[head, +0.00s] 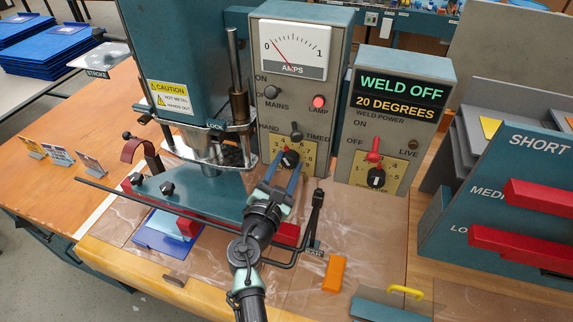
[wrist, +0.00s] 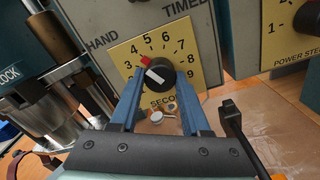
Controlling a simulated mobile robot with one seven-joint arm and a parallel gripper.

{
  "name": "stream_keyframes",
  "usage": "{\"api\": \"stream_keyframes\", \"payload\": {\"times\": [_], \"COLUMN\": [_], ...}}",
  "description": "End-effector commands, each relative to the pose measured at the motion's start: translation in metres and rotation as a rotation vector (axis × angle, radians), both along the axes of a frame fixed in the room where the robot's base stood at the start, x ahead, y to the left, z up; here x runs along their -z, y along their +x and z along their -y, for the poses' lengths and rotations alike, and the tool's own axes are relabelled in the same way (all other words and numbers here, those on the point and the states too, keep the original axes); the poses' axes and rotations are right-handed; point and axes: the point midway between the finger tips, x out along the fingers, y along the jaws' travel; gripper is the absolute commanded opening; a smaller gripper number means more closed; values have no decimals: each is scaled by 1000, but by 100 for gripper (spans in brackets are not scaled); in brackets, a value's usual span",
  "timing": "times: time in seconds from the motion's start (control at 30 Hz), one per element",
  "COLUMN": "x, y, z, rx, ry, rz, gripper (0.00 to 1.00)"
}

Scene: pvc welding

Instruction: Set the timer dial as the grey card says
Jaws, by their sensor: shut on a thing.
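The timer dial (head: 290,158) is a black knob on a yellow numbered plate on the grey AMPS box, below HAND and TIMED. In the wrist view the dial (wrist: 160,74) has a white bar on its face and a red mark at its upper left edge, toward the 4. My gripper (wrist: 161,82) is shut on the dial, one blue finger on each side; it also shows in the head view (head: 287,168). Several small cards stand on the bench at the far left; the greyish one (head: 90,163) has writing too small to read.
The WELD OFF box (head: 397,120) with its own dial (head: 376,178) stands to the right. The teal press (head: 160,60) is at the left. A black lever (head: 314,215) stands close right of my gripper. An orange block (head: 334,273) lies in front.

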Motion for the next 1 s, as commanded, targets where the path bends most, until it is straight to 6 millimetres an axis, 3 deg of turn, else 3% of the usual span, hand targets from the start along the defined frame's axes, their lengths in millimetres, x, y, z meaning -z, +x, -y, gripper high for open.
{"api": "stream_keyframes", "payload": {"times": [0.27,0.3,0.47,0.77,1.0], "x": [1,1,1,0,1], "y": [0,0,0,-1,-25], "z": [0,0,0,0,-9], "rx": [-1,-1,-1,0,-2], "ry": [0,0,1,0,1], "rz": [-2,-2,-2,-1,-1], "gripper": [0,50,76,76,76]}}
